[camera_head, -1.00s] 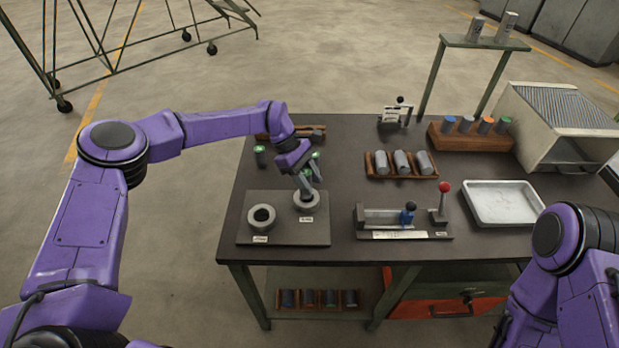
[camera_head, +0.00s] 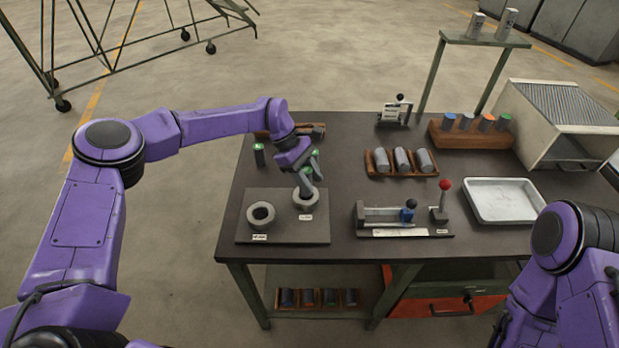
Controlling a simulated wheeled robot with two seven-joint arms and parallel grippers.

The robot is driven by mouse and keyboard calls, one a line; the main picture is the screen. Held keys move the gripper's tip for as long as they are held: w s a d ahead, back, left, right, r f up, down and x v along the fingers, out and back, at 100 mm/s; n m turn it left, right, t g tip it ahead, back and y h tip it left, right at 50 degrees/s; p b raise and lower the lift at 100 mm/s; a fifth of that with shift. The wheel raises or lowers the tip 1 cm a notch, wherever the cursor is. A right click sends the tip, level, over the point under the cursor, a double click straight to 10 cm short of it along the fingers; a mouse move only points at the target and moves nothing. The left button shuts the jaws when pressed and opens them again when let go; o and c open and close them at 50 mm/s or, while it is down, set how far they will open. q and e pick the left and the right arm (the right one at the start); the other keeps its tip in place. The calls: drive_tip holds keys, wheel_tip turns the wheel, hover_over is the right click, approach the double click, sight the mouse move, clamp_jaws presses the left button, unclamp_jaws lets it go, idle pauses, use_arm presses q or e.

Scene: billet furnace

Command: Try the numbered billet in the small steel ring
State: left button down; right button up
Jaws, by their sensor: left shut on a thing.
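My left gripper (camera_head: 310,178) is over the right-hand steel ring (camera_head: 306,203), pointing down. It is shut on a dark grey billet (camera_head: 305,187), whose lower end is at the ring's opening. The fingers hide much of the billet, and I cannot tell how deep it sits or read its number. A second steel ring (camera_head: 260,224) stands empty to the left on the same grey plate (camera_head: 285,236). The ring labels are too small to read. My right arm shows at the lower right, but its gripper is out of view.
A green-topped billet (camera_head: 259,155) stands behind the plate. Bare tabletop separates plate and gauge.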

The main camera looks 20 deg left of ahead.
use_arm(q)
drive_tip(key=shift+f+b, duration=1.65)
drive_tip(key=shift+b, duration=0.3)
idle(1.2)
idle(0.7)
drive_tip(key=c, duration=0.5)
unclamp_jaws()
drive_tip(key=shift+c, duration=0.2)
drive_tip(key=shift+f, duration=0.1)
drive_tip(key=shift+a+r, duration=0.2)
drive_tip(key=shift+r, duration=0.05)
drive_tip(key=b+v, duration=0.3)
drive_tip(key=v, duration=0.7)
drive_tip(key=shift+d, duration=0.1)
